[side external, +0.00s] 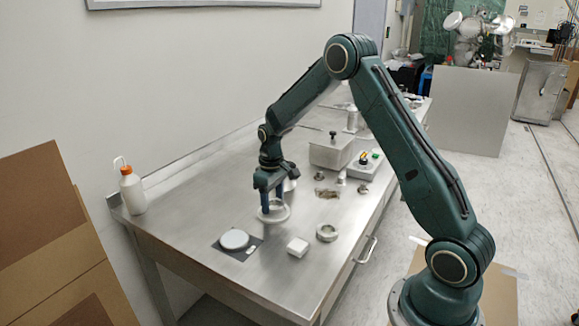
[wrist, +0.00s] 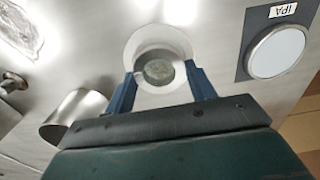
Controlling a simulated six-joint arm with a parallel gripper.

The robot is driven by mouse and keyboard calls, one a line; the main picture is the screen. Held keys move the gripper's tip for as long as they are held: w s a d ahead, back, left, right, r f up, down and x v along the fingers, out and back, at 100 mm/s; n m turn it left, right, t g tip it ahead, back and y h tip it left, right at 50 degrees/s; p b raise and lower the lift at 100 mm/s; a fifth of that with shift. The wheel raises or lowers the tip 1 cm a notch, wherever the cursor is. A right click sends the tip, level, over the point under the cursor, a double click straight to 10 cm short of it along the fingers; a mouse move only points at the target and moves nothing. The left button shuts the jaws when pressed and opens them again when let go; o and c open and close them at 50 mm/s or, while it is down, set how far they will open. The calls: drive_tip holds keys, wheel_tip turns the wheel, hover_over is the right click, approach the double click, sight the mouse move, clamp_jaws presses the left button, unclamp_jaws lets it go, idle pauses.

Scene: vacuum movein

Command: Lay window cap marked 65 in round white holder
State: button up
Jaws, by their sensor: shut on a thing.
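My gripper (side external: 275,203) is shut on the window cap (wrist: 158,72), a small round piece with a greyish middle. In the wrist view my gripper's two blue fingers (wrist: 161,82) stand on either side of it. The round white holder (side external: 284,217) is directly below, a pale ring on the steel bench; its wide rim also shows beyond the cap in the wrist view (wrist: 151,34). The cap overlaps the holder in both views, and I cannot tell whether it touches it. The marking 65 is not readable.
A white disc (side external: 235,239) lies on a dark mat marked IPA in front. A lidded metal box (side external: 331,152) and a button box (side external: 365,164) stand behind. A bottle (side external: 132,190) stands far left.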

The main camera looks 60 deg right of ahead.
sight(273, 203)
drive_tip(key=shift+f, duration=0.55)
drive_tip(key=o, duration=1.1)
wheel_tip(273, 203, up, 13)
idle(0.4)
drive_tip(key=shift+r, duration=0.2)
idle(0.3)
